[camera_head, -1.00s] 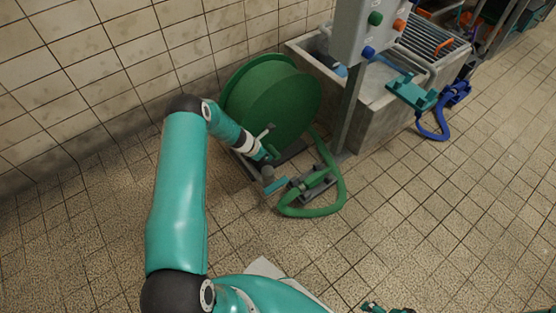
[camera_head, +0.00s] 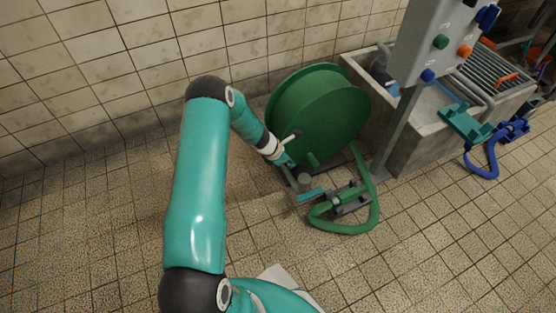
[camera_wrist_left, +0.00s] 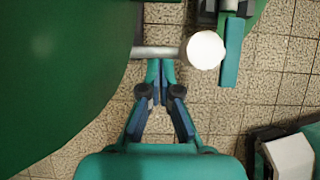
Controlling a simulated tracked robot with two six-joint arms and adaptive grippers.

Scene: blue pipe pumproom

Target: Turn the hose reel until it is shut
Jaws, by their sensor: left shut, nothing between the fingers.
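The green hose reel (camera_head: 325,110) stands by the tiled wall in the head view. Its flange also fills the left of the left wrist view (camera_wrist_left: 55,75). My left gripper (camera_head: 290,166) is low at the reel's left front side. In the left wrist view my left gripper (camera_wrist_left: 160,70) is shut and empty. Its fingertips are just below a grey bar (camera_wrist_left: 155,52) with a round white end; I cannot tell whether they touch. A small handle (camera_head: 290,136) shows beside my left wrist in the head view. My right gripper is out of view.
A green hose (camera_head: 372,205) curls on the floor in front of the reel, by a fitting (camera_head: 345,198) and a teal lever (camera_head: 311,195). A grey control panel (camera_head: 435,45) on a post and a concrete trough (camera_head: 415,140) stand right. The floor at front right is clear.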

